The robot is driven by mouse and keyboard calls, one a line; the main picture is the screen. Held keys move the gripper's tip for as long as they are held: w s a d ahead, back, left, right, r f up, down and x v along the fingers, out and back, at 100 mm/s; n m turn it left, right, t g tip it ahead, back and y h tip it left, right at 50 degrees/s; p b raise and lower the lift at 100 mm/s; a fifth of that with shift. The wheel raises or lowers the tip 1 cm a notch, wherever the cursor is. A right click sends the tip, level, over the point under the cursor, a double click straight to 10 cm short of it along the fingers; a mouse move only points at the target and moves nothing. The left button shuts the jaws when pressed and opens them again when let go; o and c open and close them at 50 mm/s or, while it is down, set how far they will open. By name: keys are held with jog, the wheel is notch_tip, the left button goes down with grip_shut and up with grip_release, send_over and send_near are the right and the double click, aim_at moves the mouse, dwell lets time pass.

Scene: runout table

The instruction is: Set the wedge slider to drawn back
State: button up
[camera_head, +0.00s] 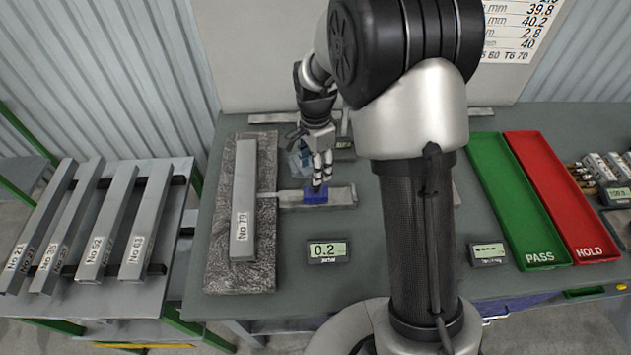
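The wedge slider appears to be the small blue block (315,197) on a flat grey rail (342,196), left of my arm. The rail runs sideways and meets the textured dark slab (262,262) at its left end. The blue block sits near the middle of the rail. My gripper (318,186) points down, with its fingertips at the blue block's top edge. I cannot tell whether the fingers grip the block, touch it or stop just above it. The fingers look close together, and their gap is too small to judge.
A grey bar marked No 70 (243,200) lies on the slab. A display reading 0.2 (328,250) stands in front of the rail. Green PASS (515,200) and red HOLD (563,195) trays lie right. Several bars rest on a left rack (155,268). My arm hides the table's middle.

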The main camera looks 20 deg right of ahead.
aim_at(316, 191)
notch_tip(316, 191, down, 6)
jog(key=shift+f+b, duration=0.2)
jog(key=shift+b, duration=0.25)
grip_shut()
dwell(0.4)
